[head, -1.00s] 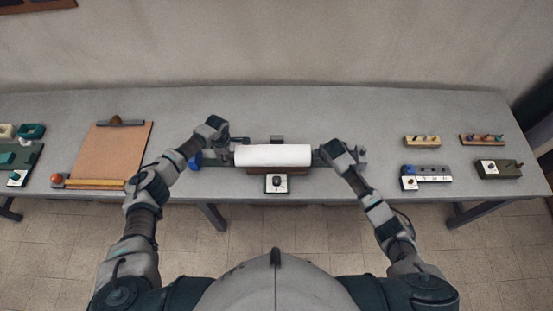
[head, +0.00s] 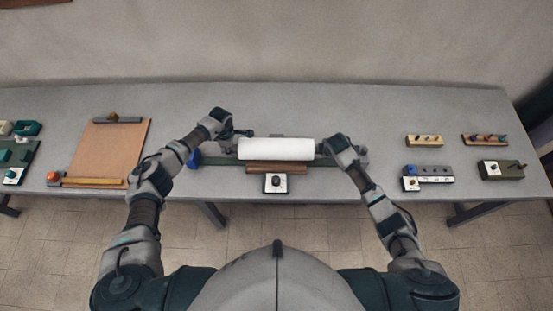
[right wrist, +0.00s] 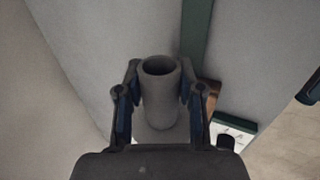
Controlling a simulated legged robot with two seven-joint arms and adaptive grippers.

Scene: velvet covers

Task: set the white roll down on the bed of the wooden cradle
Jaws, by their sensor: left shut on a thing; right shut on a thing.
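The white roll (head: 276,149) lies level between my two grippers in the head view, one at each end. The wooden cradle (head: 276,169) shows as a brown strip just in front of the roll; the roll hides the rest. My left gripper (head: 234,146) is shut on the roll's left end. My right gripper (head: 322,151) is shut on its right end. In the right wrist view, the hollow end of the roll (right wrist: 160,88) sits between the fingers of my right gripper (right wrist: 160,95), with a bit of the wooden cradle (right wrist: 211,94) to its right. The roll's height over the bed cannot be told.
A clipboard (head: 111,150) lies left.

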